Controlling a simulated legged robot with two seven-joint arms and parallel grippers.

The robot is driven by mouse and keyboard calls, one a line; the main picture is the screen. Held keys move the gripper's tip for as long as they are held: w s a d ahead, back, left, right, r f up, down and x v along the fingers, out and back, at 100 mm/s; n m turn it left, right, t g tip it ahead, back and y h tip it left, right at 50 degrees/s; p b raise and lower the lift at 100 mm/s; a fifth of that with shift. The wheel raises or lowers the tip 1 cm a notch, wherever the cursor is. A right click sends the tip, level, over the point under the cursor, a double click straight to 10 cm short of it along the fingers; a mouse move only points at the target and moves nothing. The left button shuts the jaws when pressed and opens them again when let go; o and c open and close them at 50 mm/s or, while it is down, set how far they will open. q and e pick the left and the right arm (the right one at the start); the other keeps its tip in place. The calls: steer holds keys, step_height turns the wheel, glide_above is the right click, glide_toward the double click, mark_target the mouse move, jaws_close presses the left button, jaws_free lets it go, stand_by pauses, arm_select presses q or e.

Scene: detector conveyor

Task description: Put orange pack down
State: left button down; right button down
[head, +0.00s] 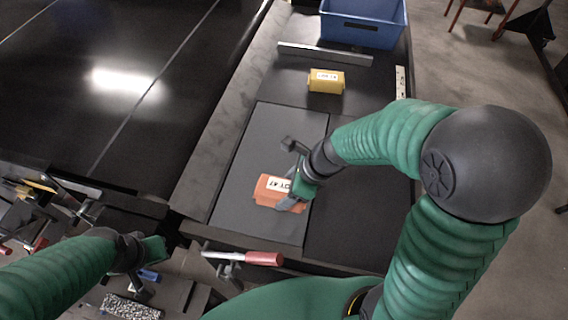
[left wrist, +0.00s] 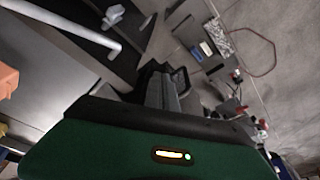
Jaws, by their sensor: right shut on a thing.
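The orange pack (head: 270,190) with a white label is in the middle of the head view, at the grey plate (head: 262,150) on the bench. My right gripper (head: 293,190) is shut on the pack's right end. I cannot tell whether the pack touches the plate or hangs just above it. An orange block (left wrist: 7,80) at the left edge of the left wrist view looks like the same pack. My left gripper (head: 140,270) is at the lower left of the head view, apart from the pack; its fingers do not show clearly enough to tell their state.
A yellow pack (head: 326,80) lies beyond the plate, with a metal bar (head: 324,54) and a blue bin (head: 362,24) behind it. A red-handled tool (head: 262,259) lies at the near edge. The black conveyor (head: 90,90) is at left. The dark surface right of the plate looks clear.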

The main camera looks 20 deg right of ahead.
steer(key=w+d, duration=0.1)
steer(key=w, duration=0.1)
steer(key=w+d+p, duration=0.1)
steer(key=w, duration=0.2)
steer(key=w+d+f+p, duration=0.1)
steer(key=w, duration=0.2)
steer(key=shift+w+d, duration=0.15)
steer(key=shift+w, duration=0.05)
step_height(320, 180, down, 3)
steer(key=shift+d+r+p, duration=0.1)
steer(key=shift+r+p, duration=0.1)
steer(key=shift+p, duration=0.2)
steer(key=shift+s+f, duration=0.15)
steer(key=shift+f, duration=0.2)
steer(key=shift+a, duration=0.35)
steer(key=shift+c, duration=2.4)
jaws_free()
steer(key=shift+f, duration=0.15)
steer(key=shift+o, duration=0.8)
steer(key=shift+d, duration=0.15)
